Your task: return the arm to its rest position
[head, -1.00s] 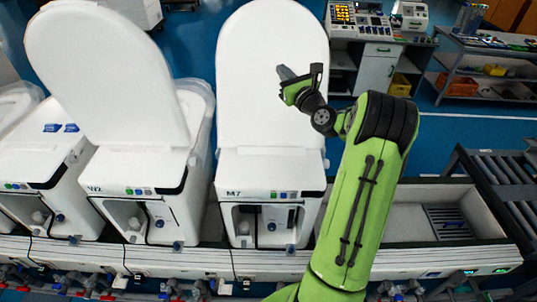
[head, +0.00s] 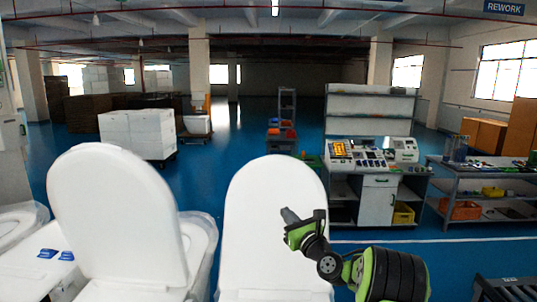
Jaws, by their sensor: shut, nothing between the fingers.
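My arm is green and black and rises from the bottom edge, right of centre, in the head view. My gripper (head: 291,217) is at its end, raised in front of the right part of an upright white toilet lid (head: 262,235). The fingers are together with nothing between them. The gripper looks apart from the lid, but the gap in depth is hard to judge. The lower part of my arm is out of the picture.
A second raised white lid (head: 118,215) stands to the left. Behind are a workbench with control panels (head: 375,190), a shelf table (head: 485,190) with bins, and white stacked boxes (head: 137,133). A dark roller conveyor (head: 508,291) shows at bottom right. Blue floor lies open beyond.

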